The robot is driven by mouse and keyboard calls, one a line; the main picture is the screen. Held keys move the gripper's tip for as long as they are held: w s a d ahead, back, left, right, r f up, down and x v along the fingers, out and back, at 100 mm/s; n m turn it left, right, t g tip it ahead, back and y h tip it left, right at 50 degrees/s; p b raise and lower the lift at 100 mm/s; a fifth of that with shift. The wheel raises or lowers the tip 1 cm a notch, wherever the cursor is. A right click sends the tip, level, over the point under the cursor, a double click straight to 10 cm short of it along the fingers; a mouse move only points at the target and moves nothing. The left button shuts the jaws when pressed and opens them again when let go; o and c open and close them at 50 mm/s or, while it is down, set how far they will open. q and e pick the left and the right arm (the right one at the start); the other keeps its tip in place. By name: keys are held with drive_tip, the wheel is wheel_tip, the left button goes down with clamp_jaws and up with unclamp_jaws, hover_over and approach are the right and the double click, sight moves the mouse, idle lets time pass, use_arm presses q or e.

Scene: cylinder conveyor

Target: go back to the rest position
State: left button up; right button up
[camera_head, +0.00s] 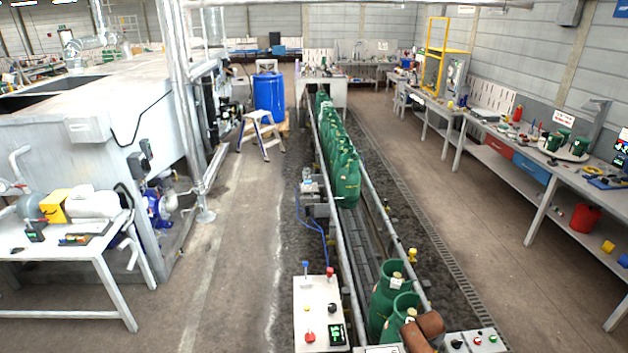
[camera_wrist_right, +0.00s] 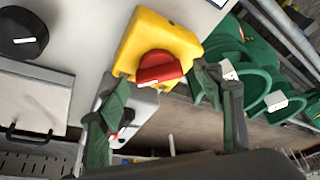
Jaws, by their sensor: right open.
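My right gripper (camera_wrist_right: 160,82) is open in the right wrist view, its two green-padded fingers spread apart. A yellow box with a red knob (camera_wrist_right: 162,66) shows beyond and between the fingers. Nothing is visibly held; contact with the box cannot be told. My left gripper is in neither view, and I cannot make out the right one in the head view. Green gas cylinders (camera_head: 347,180) stand in a row along the conveyor (camera_head: 366,240). Two nearer green cylinders (camera_head: 389,290) stand at its front end. Green cylinders (camera_wrist_right: 228,62) also show at the right of the wrist view.
Brown rounded shapes (camera_head: 425,328) partly cover the nearest cylinder; I cannot tell what they are. A control panel (camera_head: 318,312) stands left of the conveyor. A workbench (camera_head: 540,172) lines the right side. A small table (camera_head: 70,245) stands at left.

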drive_tip(key=shift+w+d+f, duration=0.15)
drive_tip(key=shift+f, duration=0.3)
